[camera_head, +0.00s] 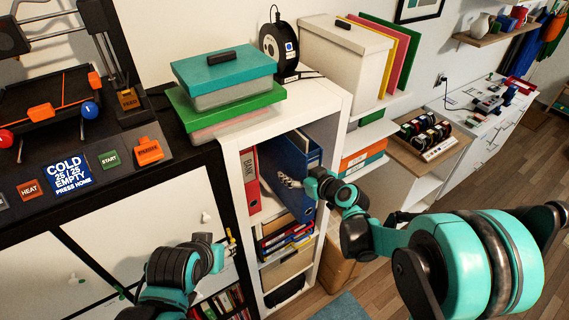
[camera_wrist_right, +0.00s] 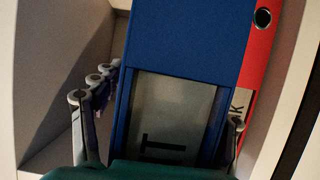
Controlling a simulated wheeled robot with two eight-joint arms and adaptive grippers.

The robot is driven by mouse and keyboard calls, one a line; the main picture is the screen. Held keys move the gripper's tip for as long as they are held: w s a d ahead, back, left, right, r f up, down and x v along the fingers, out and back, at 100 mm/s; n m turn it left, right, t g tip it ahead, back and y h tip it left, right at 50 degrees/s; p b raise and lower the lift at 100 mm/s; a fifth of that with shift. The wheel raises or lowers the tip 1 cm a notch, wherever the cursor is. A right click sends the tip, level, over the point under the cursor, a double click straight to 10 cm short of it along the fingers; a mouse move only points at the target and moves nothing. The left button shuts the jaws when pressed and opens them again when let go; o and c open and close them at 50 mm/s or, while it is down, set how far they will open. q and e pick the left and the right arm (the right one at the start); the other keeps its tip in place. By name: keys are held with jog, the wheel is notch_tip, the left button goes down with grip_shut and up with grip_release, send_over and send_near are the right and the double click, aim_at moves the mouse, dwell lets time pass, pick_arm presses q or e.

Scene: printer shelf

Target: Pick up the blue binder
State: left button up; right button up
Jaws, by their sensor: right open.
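The blue binder (camera_head: 288,165) stands upright in the upper compartment of the white shelf, beside a red binder (camera_head: 250,180). In the right wrist view the blue binder (camera_wrist_right: 185,40) fills the middle, with a pale label on its spine. My right gripper (camera_head: 291,183) is at the binder's front in the head view. Its open fingers (camera_wrist_right: 162,112) show on either side of the blue spine in the wrist view, the right one beside the red binder. Contact cannot be told. My left gripper (camera_head: 231,245) is low in front of the shelf, its fingers too small to read.
The white shelf (camera_head: 335,105) has walls close around the binders. Teal and green lidded boxes (camera_head: 225,75) and a black spool (camera_head: 279,45) stand on top. Lower compartments hold books. A dark bench with a printer (camera_head: 60,95) is at the left.

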jog(key=shift+s, duration=0.2)
grip_shut()
jog(key=shift+r, duration=0.1)
jog(key=shift+w+r, duration=0.1)
